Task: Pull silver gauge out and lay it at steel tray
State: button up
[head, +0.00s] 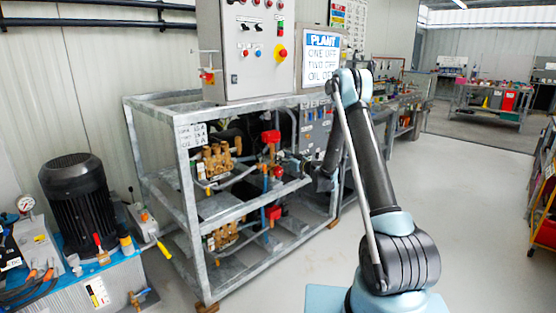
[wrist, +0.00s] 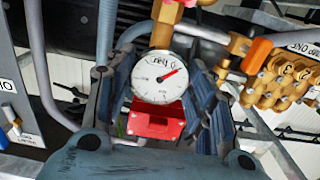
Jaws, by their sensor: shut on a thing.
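The silver gauge (wrist: 160,77), with a white face, red needle and silver rim, sits between my two fingers in the wrist view. My gripper (wrist: 152,88) is shut on it, one blue-grey finger on each side. A brass fitting (wrist: 166,28) adjoins the gauge's upper edge in the picture; whether they are still joined I cannot tell. A red block (wrist: 156,121) shows just below the gauge. In the head view, my arm reaches toward the pump frame, and the held gauge cannot be made out. I cannot pick out a steel tray in either view.
The galvanised frame (head: 188,172) holds brass pumps (head: 217,160) and red-topped valves. Pipes and a brass pump block (wrist: 283,82) crowd the gripper. A blue unit with a black motor (head: 78,195) and another gauge (head: 25,204) stands left.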

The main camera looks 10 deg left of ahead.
jog(key=v, duration=0.7)
dwell(2.3)
jog(key=shift+s+d, duration=0.1)
jog(key=shift+s, duration=0.05)
